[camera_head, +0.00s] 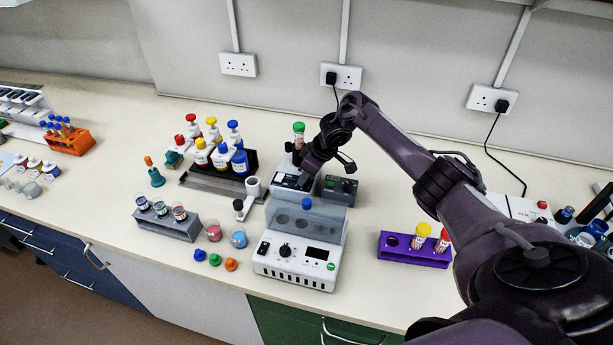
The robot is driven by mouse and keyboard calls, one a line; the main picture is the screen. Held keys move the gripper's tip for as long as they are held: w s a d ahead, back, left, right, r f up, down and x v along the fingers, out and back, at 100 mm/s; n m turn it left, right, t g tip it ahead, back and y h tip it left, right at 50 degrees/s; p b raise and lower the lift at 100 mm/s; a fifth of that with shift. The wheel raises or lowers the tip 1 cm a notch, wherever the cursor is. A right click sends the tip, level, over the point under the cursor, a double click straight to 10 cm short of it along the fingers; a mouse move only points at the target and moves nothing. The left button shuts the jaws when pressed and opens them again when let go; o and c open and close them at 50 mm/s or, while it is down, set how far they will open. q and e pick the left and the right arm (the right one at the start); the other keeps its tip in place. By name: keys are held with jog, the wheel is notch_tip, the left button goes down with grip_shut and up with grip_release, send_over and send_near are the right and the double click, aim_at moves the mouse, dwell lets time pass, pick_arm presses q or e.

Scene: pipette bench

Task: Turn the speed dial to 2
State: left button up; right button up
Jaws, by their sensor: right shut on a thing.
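My right arm comes in from the right and reaches over the bench to a small white and dark device (291,180) behind the clear-lidded white unit. My right gripper (305,178) points down at the top of this device and is shut on what seems to be its speed dial. The fingers hide the dial, so its setting cannot be read. A tube with a green cap (299,129) stands just behind the gripper. My left gripper is not in view.
The white unit (297,270) with a black knob and display stands in front. A dark box (340,190) is right beside the device. Coloured bottles (221,157) stand to the left.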

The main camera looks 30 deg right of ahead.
dwell(0.3)
jog(key=o, duration=1)
jog(key=b+v, duration=0.1)
jog(key=v, duration=0.6)
jog(key=shift+r, duration=0.4)
